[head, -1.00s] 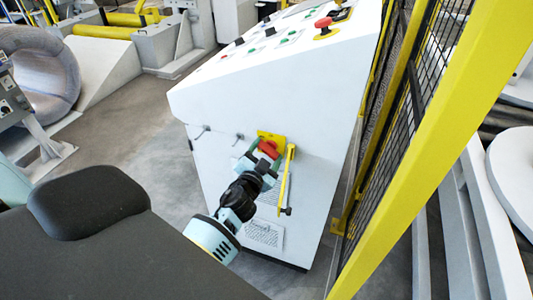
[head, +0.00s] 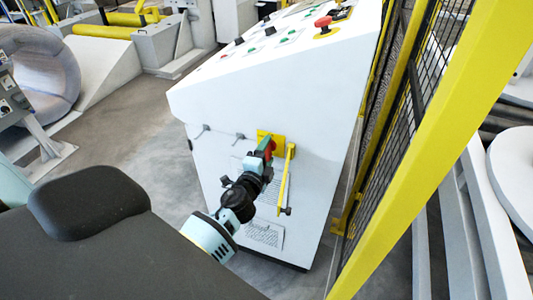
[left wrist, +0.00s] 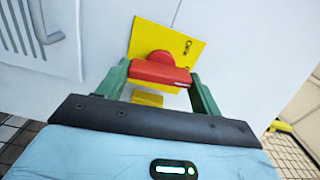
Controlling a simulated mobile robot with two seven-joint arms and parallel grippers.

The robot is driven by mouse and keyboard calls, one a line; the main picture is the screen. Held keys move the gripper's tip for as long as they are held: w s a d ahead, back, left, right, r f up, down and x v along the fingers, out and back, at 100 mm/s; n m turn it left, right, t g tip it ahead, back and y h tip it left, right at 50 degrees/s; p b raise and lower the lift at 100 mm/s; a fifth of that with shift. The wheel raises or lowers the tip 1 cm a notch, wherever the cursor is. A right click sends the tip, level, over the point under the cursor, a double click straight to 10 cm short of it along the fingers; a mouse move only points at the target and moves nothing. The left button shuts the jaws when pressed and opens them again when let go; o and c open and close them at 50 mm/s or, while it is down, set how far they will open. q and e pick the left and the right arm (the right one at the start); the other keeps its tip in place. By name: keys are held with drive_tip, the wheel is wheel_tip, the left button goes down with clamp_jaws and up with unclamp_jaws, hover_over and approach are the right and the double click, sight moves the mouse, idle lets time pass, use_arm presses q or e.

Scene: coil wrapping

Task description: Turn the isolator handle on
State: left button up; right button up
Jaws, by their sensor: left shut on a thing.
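The isolator handle (left wrist: 162,70) is red and sits on a yellow plate (left wrist: 205,52) on the side of the white console cabinet. In the head view the handle (head: 266,146) is partly hidden by my gripper, and the plate (head: 278,142) shows behind it. My left gripper (left wrist: 160,78) is shut on the red handle, with one green finger at each end of it. In the head view the left gripper (head: 264,157) reaches the plate from below and looks rolled on its side. My right gripper is not in view.
A yellow bar (head: 286,178) hangs just right of the plate. The white console (head: 270,95) carries buttons and a red emergency stop (head: 324,24) on top. A yellow-framed mesh fence (head: 440,140) stands close on the right. Grey floor (head: 135,125) lies open on the left.

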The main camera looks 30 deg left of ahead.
use_arm(q)
drive_tip(key=shift+m, duration=0.6)
drive_tip(key=o, duration=0.7)
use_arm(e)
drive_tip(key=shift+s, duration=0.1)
use_arm(q)
drive_tip(key=v, duration=0.8)
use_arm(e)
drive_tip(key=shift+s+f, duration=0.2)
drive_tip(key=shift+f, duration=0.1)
use_arm(q)
drive_tip(key=shift+w+a, duration=0.1)
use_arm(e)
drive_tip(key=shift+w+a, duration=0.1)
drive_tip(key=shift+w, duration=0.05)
